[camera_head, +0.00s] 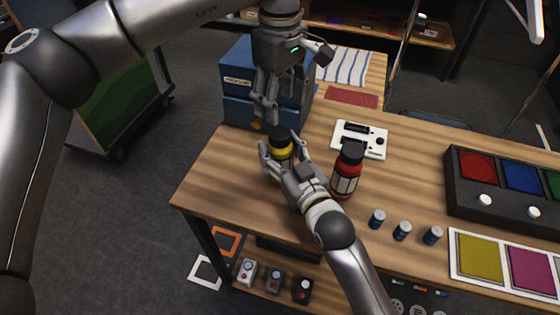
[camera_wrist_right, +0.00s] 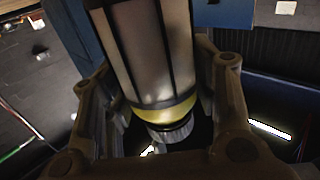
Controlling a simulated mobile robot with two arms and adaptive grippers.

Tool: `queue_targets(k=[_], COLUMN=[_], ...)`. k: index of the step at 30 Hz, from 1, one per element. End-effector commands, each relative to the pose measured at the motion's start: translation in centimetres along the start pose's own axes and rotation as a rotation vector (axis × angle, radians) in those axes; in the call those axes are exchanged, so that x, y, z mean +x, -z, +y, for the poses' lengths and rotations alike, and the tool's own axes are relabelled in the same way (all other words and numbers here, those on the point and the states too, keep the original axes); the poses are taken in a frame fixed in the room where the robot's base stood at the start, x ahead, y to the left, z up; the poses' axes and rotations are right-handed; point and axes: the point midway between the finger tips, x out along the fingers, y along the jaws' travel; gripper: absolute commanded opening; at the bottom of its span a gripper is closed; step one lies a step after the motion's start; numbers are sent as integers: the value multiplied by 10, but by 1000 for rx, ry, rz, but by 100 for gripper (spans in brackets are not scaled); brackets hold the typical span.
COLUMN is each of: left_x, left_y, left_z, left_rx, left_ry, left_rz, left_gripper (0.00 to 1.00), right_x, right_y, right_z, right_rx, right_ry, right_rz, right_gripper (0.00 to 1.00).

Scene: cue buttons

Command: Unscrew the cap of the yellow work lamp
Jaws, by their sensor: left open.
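The yellow work lamp (camera_head: 281,146) stands upright near the table's left end, with a dark cap (camera_head: 280,133) on top. My right gripper (camera_head: 279,160) has its fingers on both sides of the lamp body and appears shut on it. In the right wrist view, the lamp's pale panels (camera_wrist_right: 151,50), yellow band and a grey ribbed end lie between the fingers. My left gripper (camera_head: 265,112) points down, open and empty, just above and left of the cap. The lamp's lower body is mostly hidden by my right gripper.
A red lamp (camera_head: 346,172) stands close to the right of my right gripper. Behind are blue bins (camera_head: 236,84) and a white device (camera_head: 373,141). Several small batteries (camera_head: 402,231) and a dark button box (camera_head: 462,200) are at the right. The table's front left corner is clear.

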Motion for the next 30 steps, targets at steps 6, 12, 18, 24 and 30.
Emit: queue_targets(k=[6,12,18,24,30], left_x=[0,0,0,0,0], left_y=[0,0,0,0,0], left_z=[0,0,0,0,0], left_rx=[0,3,116,400,713], left_ry=[0,0,0,0,0], left_rz=[0,0,0,0,-1], left_gripper=[59,59,59,59,59], right_x=[0,0,0,0,0], right_y=[0,0,-1,-1,-1], right_z=[0,0,0,0,0], right_rx=[0,0,0,-1,-1], right_ry=[0,0,0,0,0], right_rz=[0,-1,-1,-2,-2], right_gripper=[21,0,0,0,0])
